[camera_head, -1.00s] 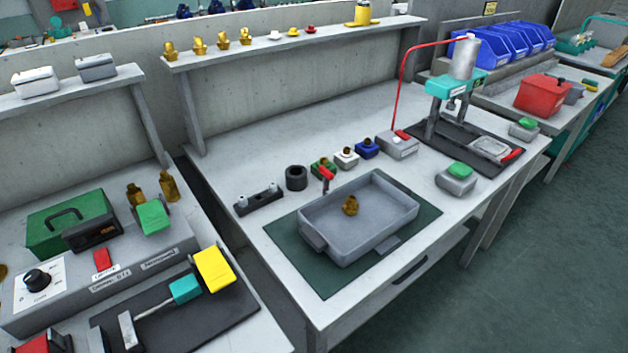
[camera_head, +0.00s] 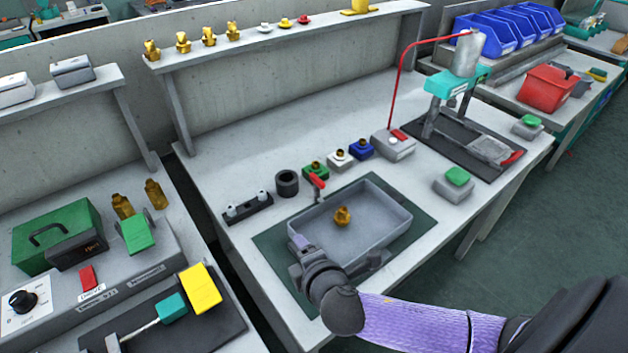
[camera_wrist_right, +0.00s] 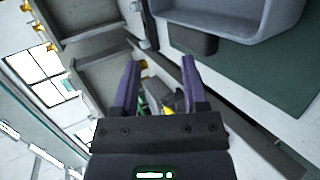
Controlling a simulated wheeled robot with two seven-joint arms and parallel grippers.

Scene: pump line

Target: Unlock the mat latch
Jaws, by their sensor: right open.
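A dark green mat (camera_head: 268,243) lies on the middle bench under a grey tray (camera_head: 390,238) with a brass part (camera_head: 342,216) in it. A small red lever (camera_head: 317,181), which looks like the latch, stands upright at the tray's back left edge. My right gripper (camera_head: 298,242) is over the tray's front left side, in front of the lever and apart from it. Its purple fingers (camera_wrist_right: 160,62) are spread with nothing between them in the wrist view. The tray (camera_wrist_right: 222,52) and mat (camera_wrist_right: 262,92) show there too. My left gripper is not in view.
A black ring (camera_head: 287,183), a black two-peg holder (camera_head: 248,208) and green, white and blue blocks (camera_head: 361,149) stand behind the tray. A grey box with a green button (camera_head: 455,185) is to the right. A gap separates the left bench.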

